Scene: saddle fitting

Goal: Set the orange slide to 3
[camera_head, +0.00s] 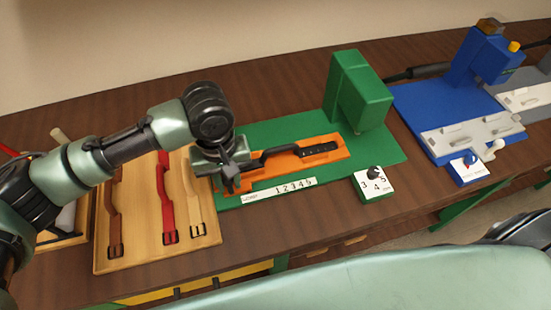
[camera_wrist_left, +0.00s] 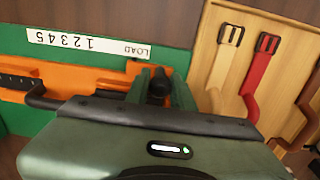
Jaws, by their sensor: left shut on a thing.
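The orange slide (camera_head: 333,156) lies on the green base plate (camera_head: 380,150), with a black strap (camera_head: 290,151) on it. Its white scale strip (camera_head: 280,191) runs along the front, marked 1 to 5, with LOAD at its left end. My left gripper (camera_head: 231,180) is at the left end of the slide, beside the LOAD end. In the left wrist view, the fingers (camera_wrist_left: 158,92) are shut around a dark upright knob at the slide's end, level with LOAD. The slide (camera_wrist_left: 100,79) and scale (camera_wrist_left: 88,44) show there too. My right gripper is out of view.
A green press head (camera_head: 358,90) stands behind the slide's right end. A white dial box (camera_head: 374,186) marked 3, 4, 5 sits at the front right. A wooden board (camera_head: 140,240) with several straps lies left. A blue machine (camera_head: 440,110) stands right.

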